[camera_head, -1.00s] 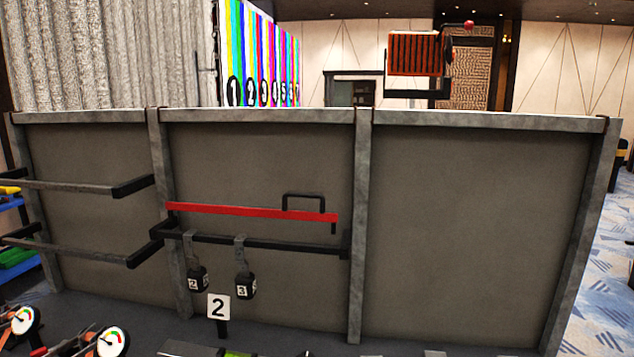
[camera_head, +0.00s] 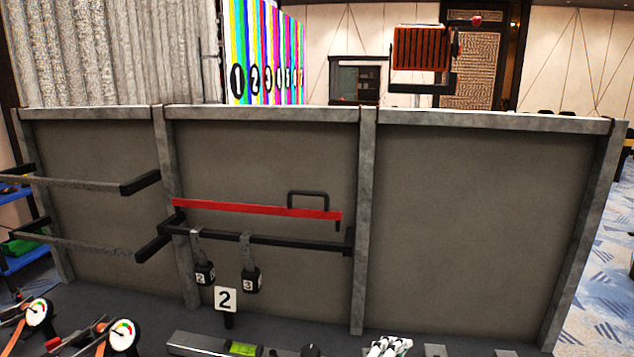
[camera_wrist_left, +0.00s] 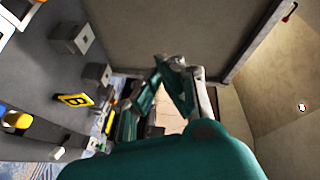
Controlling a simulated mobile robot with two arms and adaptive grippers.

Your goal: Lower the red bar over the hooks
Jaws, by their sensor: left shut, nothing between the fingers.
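The red bar (camera_head: 250,208) runs across the middle panel, almost level, with a black handle (camera_head: 308,194) on top near its right end. It sits a little above the black rail (camera_head: 300,243), with a gap between them. Two grey straps or hooks hang on the rail, carrying black weights marked 2 (camera_head: 204,273) and 3 (camera_head: 251,280). My left gripper (camera_head: 387,347) shows as pale fingertips at the bottom edge, below and right of the bar, apart from it. In the left wrist view, the gripper (camera_wrist_left: 172,68) is shut and empty. My right gripper is not in view.
Gauges (camera_head: 124,334) are at the lower left, and a level with a green vial (camera_head: 243,348) lies along the front. Empty dark rails (camera_head: 90,184) jut out at left. The right panel is bare.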

